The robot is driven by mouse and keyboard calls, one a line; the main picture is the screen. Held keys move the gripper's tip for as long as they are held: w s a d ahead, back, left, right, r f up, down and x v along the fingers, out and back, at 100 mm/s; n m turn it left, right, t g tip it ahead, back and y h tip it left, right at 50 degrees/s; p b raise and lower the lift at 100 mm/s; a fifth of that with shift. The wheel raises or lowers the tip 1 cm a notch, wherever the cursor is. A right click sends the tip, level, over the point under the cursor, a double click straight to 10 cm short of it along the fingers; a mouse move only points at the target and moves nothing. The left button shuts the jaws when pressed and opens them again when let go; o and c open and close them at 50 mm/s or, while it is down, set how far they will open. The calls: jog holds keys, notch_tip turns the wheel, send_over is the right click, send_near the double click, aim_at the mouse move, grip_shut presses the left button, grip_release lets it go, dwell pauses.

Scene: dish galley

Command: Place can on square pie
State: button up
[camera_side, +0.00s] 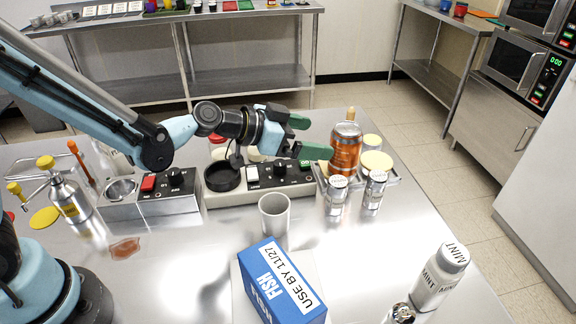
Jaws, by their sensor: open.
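My gripper (309,136) has green fingers, spread open and pointing right, with nothing visible between them. Just right of the fingertips stands an upright orange-brown container (346,146) with a tan top; I cannot tell whether a finger touches it. Nothing is clearly marked as the can. A plain grey cylinder (274,219) stands upright on the table below the gripper, and two small silver labelled containers (336,196) (374,190) stand below the orange container. A flat reddish-brown piece (125,248) lies at the left; I cannot tell whether it is the square pie.
A blue fish box (278,284) stands at the front, with a white mint bottle (441,275) to its right. Control boxes (180,190) (262,184) with knobs stand under the arm. A silver bottle (66,190) is at the left. The table's middle right is clear.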

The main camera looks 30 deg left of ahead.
jog(key=s+a+r+n+g+y, duration=0.1)
jog(key=s+a+n+g+y, duration=0.3)
jog(key=s+a, duration=1.2)
jog(key=s+n+y, duration=0.2)
jog(key=n+y, duration=0.1)
jog(key=y, duration=0.1)
jog(key=shift+s+r, duration=0.2)
